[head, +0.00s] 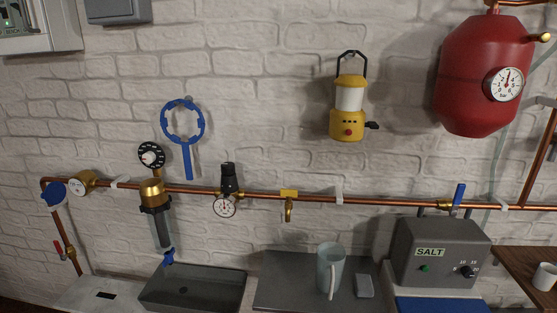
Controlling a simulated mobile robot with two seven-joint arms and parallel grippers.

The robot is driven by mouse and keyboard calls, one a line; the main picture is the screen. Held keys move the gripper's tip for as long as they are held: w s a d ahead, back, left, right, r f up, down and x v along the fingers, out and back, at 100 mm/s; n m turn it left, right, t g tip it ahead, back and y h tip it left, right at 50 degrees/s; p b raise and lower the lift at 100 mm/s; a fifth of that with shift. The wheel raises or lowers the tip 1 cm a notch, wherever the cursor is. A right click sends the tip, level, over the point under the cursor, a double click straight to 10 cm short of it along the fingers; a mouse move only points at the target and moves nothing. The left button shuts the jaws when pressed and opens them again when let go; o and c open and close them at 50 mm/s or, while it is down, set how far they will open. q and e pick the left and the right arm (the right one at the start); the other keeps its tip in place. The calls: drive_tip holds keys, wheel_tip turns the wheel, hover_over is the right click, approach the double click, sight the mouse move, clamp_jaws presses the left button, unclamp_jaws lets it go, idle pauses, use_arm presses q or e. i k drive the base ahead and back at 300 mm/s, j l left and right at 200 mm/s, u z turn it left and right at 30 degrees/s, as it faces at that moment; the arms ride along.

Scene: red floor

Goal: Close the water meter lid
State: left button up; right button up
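A brass round meter (82,183) with a pale dial face sits on the copper pipe at the far left, in front of the white brick wall. Its dial is uncovered. A blue round piece (53,194) is just left of it, by the pipe's bend; it looks like the meter's lid standing open, but the hinge is too small to make out. Neither of my grippers is in view.
The copper pipe (370,201) runs along the wall. Right of the meter are a filter housing (160,220), a black-topped pressure gauge (225,205) and a blue ring wrench (188,165). Below are a grey basin (215,292) and a red-handled valve (63,252).

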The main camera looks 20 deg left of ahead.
sight(55, 193)
drive_tip(key=j, duration=0.75)
drive_tip(key=k+j, duration=0.1)
drive_tip(key=j, duration=0.6)
drive_tip(key=k+j+z, duration=0.1)
drive_tip(key=j, duration=1.35)
drive_tip(key=k+j+z, duration=0.1)
drive_tip(key=j, duration=0.65)
drive_tip(key=i+j, duration=0.1)
drive_tip(key=j, duration=0.75)
drive_tip(key=i+j, duration=0.1)
drive_tip(key=j, duration=0.75)
